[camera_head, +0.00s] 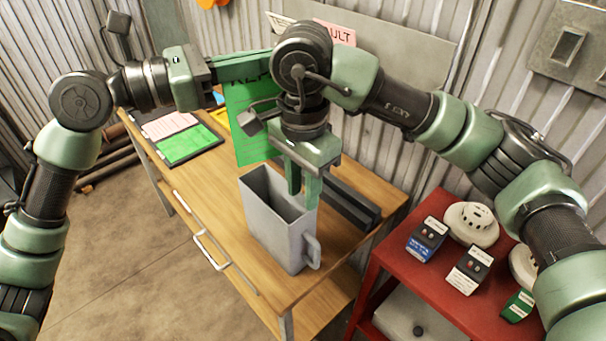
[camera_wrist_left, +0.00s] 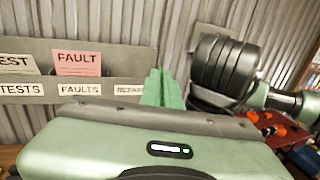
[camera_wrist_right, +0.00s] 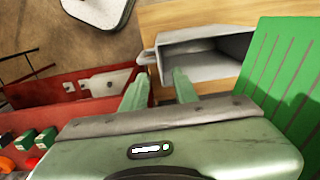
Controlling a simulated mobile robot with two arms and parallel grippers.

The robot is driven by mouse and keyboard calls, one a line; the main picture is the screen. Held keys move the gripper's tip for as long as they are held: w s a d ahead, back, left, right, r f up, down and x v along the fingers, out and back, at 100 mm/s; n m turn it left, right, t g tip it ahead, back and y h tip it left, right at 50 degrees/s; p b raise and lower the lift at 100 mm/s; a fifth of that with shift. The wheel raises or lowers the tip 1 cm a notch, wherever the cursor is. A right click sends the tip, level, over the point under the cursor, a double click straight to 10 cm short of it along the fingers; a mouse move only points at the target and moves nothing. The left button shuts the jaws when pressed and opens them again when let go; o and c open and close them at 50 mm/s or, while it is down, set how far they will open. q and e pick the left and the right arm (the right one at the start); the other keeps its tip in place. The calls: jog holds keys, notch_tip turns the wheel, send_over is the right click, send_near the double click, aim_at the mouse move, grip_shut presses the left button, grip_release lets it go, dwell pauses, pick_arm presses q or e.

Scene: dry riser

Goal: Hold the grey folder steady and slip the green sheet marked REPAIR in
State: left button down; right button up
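The grey folder (camera_head: 258,218) is an open-topped upright box with a side handle on the wooden table. It also shows in the right wrist view (camera_wrist_right: 215,62). My right gripper (camera_head: 303,192) points down at the folder's top, its fingers apart in the right wrist view (camera_wrist_right: 160,88); I cannot tell whether they touch the wall. The green sheet (camera_head: 248,135), its lettering partly hidden, hangs upright behind the folder. My left gripper (camera_head: 240,66) is at the sheet's top edge, with its fingers together in the left wrist view (camera_wrist_left: 162,88). The sheet shows at right in the right wrist view (camera_wrist_right: 285,75).
The wooden table (camera_head: 215,215) holds a dark board (camera_head: 205,150) with pink and green papers at left and dark bars (camera_head: 350,205) behind the folder. A red cart (camera_head: 400,290) with detectors and small boxes stands at right. A grey wall rack (camera_wrist_left: 110,58) has labelled pockets.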

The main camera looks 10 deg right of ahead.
aim_at(304, 215)
notch_tip(304, 215, down, 8)
jog(key=shift+f, duration=0.25)
grip_shut()
dwell(1.4)
grip_release()
jog(key=shift+r, duration=0.15)
